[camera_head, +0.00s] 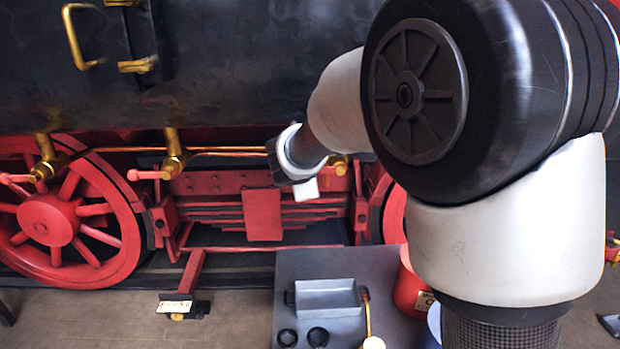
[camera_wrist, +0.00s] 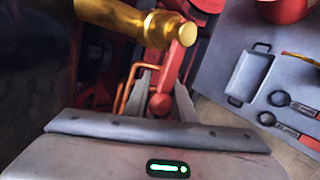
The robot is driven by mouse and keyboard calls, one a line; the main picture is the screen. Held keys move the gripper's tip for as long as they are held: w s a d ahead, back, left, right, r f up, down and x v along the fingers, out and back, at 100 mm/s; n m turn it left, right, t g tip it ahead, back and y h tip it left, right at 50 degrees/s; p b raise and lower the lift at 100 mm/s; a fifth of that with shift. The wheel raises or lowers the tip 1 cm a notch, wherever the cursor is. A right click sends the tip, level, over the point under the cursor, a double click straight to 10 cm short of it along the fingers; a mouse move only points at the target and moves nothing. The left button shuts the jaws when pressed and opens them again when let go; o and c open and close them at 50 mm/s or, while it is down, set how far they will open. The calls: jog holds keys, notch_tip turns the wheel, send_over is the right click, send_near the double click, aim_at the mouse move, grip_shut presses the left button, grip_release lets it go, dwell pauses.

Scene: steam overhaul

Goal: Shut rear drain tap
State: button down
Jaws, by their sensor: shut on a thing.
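A brass drain tap (camera_wrist: 150,25) with a red lever (camera_wrist: 176,62) ending in a round red knob (camera_wrist: 160,103) fills the upper middle of the wrist view. My gripper (camera_wrist: 162,88) has its pale fingers on either side of the lever near the knob and is shut on it. In the head view this tap (camera_head: 341,165) shows only as a small brass part behind my wrist, its lever hidden. Two more brass taps, one at the middle left (camera_head: 174,155) and one at the far left (camera_head: 47,158), have red levers pointing left.
Copper pipes (camera_head: 225,151) run behind the taps. A red wheel (camera_head: 65,225) and red springs lie below the dark boiler side. A grey bench (camera_head: 290,262) holds a tray (camera_head: 327,297) and ring-ended tools. A red container (camera_head: 409,290) stands beside my arm.

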jog(key=shift+a, duration=0.1)
dwell(0.3)
jog(key=c, duration=1.5)
grip_release()
jog(key=shift+s+r, duration=0.1)
jog(key=p+v, duration=0.3)
jog(key=v, duration=1.4)
jog(key=shift+s+r, duration=0.1)
